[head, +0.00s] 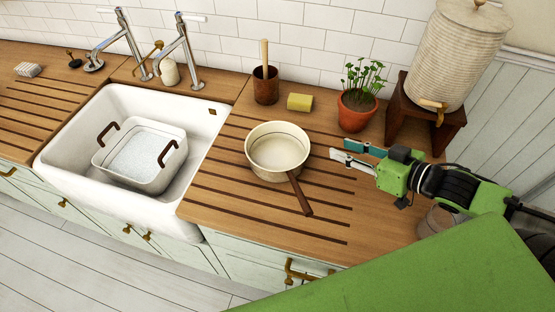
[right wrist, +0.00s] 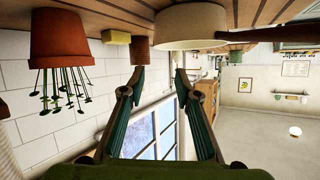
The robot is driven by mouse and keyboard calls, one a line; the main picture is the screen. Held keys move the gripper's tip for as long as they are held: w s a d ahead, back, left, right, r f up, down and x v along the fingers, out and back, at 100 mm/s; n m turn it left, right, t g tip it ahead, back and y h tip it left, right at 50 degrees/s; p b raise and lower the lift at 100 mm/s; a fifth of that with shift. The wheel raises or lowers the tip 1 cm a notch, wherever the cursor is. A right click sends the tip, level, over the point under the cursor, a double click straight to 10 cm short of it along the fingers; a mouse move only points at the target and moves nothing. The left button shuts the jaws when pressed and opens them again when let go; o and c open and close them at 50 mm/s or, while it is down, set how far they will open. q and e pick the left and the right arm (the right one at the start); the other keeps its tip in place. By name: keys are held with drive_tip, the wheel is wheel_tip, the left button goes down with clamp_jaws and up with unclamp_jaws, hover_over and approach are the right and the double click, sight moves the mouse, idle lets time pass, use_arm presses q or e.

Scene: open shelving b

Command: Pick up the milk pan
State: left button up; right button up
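The milk pan (head: 277,148) is cream-coloured with a brown handle (head: 300,195) that points toward the counter's front edge. It stands upright on the grooved wooden counter, right of the sink. My right gripper (head: 334,149) is open and empty, just right of the pan and apart from it. In the right wrist view, which looks upside down, the pan (right wrist: 190,28) is at the top, beyond the open fingertips (right wrist: 159,72). My left gripper is in neither view.
A potted plant (head: 357,112), a yellow sponge (head: 300,102) and a brown pot (head: 266,90) stand behind the pan. A white sink (head: 70,135) with a tub (head: 165,178) in it is at left. A wooden stand (head: 399,125) bears a ribbed dispenser (head: 460,50) at right.

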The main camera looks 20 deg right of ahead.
drive_tip(key=f, duration=0.1)
drive_tip(key=b, duration=0.2)
approach(305, 145)
drive_tip(key=shift+w+r, duration=1.15)
drive_tip(key=shift+r, duration=0.15)
drive_tip(key=shift+a+x, duration=0.15)
drive_tip(key=shift+x, duration=0.65)
drive_tip(key=shift+a+x, duration=0.2)
drive_tip(key=shift+x, duration=0.6)
drive_tip(key=shift+p+x, duration=0.4)
drive_tip(key=shift+x, duration=1.25)
drive_tip(key=shift+w+a+f, duration=0.3)
drive_tip(key=shift+w+f, duration=0.2)
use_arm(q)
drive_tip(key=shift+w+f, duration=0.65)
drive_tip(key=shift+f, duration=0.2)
use_arm(e)
clamp_jaws()
